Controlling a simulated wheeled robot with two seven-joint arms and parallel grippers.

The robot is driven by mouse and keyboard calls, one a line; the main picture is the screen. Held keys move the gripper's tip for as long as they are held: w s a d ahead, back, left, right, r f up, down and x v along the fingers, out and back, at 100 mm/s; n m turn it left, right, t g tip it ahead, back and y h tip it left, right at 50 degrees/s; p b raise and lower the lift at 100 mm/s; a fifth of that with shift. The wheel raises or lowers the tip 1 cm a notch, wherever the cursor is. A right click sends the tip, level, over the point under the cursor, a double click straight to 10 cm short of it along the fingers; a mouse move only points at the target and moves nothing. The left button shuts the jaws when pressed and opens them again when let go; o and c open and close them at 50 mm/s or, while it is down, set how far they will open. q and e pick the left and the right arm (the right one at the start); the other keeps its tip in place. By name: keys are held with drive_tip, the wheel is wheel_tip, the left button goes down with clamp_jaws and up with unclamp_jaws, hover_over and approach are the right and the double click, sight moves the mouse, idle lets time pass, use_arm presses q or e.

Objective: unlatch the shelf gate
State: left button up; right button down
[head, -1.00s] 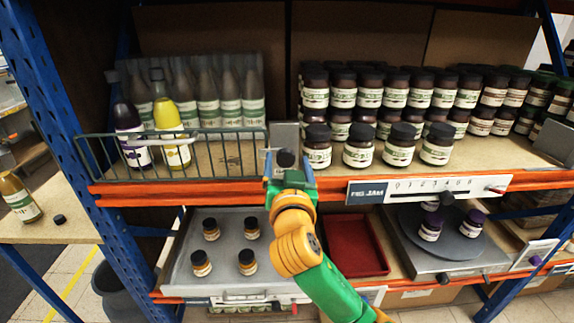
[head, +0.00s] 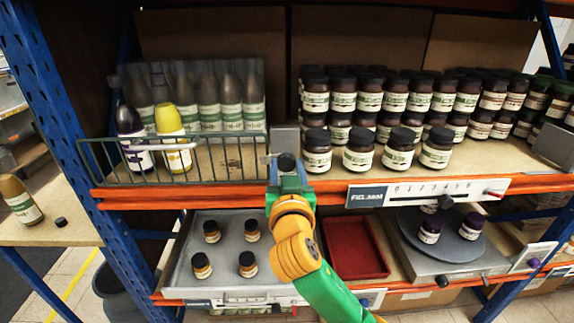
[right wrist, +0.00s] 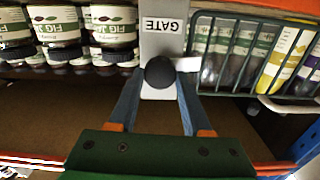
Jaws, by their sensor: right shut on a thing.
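The shelf gate (head: 200,137) is a green wire panel across the left of the upper shelf, standing upright and closed. At its right end is a grey plate (head: 285,136), marked GATE in the right wrist view (right wrist: 164,28). A round black knob (right wrist: 160,72) sits on the plate, with a pale latch bar (right wrist: 188,64) reaching from it towards the gate (right wrist: 232,60). My right gripper (head: 287,168) is shut on the knob, which also shows in the head view (head: 286,161). The fingertips are partly hidden by the knob. My left gripper is out of view.
A purple bottle (head: 133,142) and a yellow bottle (head: 171,135) stand behind the gate. Dark jars (head: 358,150) stand right of the plate. An orange shelf edge (head: 230,194) runs below my gripper, above a red tray (head: 355,275) and a grey tray (head: 228,285).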

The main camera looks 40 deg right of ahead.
drive_tip(key=n+p, duration=0.1)
drive_tip(key=n, duration=0.1)
drive_tip(key=n+p, duration=0.2)
drive_tip(key=shift+r+n, duration=0.2)
drive_tip(key=shift+n, duration=0.1)
drive_tip(key=n+p, duration=0.3)
drive_tip(key=n, duration=0.1)
drive_tip(key=n+p, duration=0.2)
drive_tip(key=n, duration=0.2)
drive_tip(key=shift+a+p, duration=0.1)
drive_tip(key=shift+p, duration=0.2)
drive_tip(key=shift+f+n+p, duration=0.25)
drive_tip(key=shift+n+p, duration=0.85)
drive_tip(key=shift+n, duration=1)
drive_tip(key=shift+c, duration=1.7)
unclamp_jaws()
